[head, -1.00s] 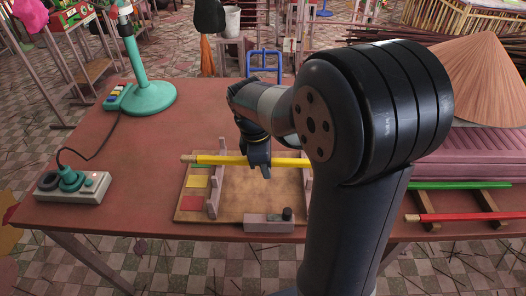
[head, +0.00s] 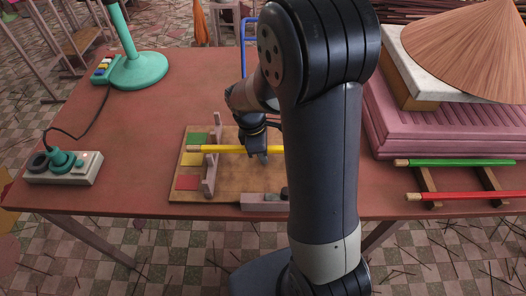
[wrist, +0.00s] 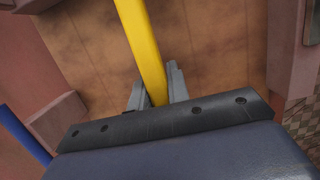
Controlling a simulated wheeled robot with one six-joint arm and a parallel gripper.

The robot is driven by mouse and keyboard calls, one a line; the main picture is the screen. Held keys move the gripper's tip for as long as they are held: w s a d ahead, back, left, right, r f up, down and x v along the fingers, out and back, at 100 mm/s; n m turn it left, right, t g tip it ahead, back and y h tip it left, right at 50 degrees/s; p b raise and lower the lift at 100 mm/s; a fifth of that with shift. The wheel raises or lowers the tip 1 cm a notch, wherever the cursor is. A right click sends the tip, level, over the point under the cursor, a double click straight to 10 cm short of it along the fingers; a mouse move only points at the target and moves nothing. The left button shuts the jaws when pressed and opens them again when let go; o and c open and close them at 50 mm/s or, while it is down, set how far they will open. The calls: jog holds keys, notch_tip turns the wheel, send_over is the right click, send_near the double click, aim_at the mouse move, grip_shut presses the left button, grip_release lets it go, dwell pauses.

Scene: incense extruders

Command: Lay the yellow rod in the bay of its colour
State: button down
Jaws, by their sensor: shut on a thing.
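The yellow rod (head: 225,149) has a bare wooden left tip and lies crosswise over the wooden board (head: 235,185). My gripper (head: 263,156) is shut on the rod; in the wrist view the gripper's fingers (wrist: 157,90) stand on both sides of it. The board has a green patch (head: 197,138), a yellow patch (head: 192,159) and a red patch (head: 188,183) along its left side. In the head view the rod crosses the notched left rail (head: 211,175), its tip between the green and yellow patches. I cannot tell if it touches the rail. My arm hides the board's right part.
A green rod (head: 455,162) and a red rod (head: 460,196) lie on wooden supports at the right. A power strip (head: 65,167) and a teal stand (head: 137,68) are at the left. A pink slatted stack with a straw hat (head: 480,45) stands at the right back.

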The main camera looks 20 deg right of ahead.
jog(key=shift+s+f+b, duration=0.3)
jog(key=shift+f+b, duration=0.1)
jog(key=shift+f, duration=0.3)
jog(key=c, duration=1.3)
grip_release()
jog(key=shift+f, duration=0.15)
jog(key=shift+c, duration=0.2)
jog(key=shift+w+r, duration=0.1)
jog(key=shift+r, duration=0.35)
jog(key=p+v, duration=0.1)
jog(key=v, duration=1.1)
jog(key=shift+w+r, duration=0.15)
jog(key=shift+r, duration=0.2)
jog(key=x, duration=1.1)
jog(key=shift+f, duration=0.3)
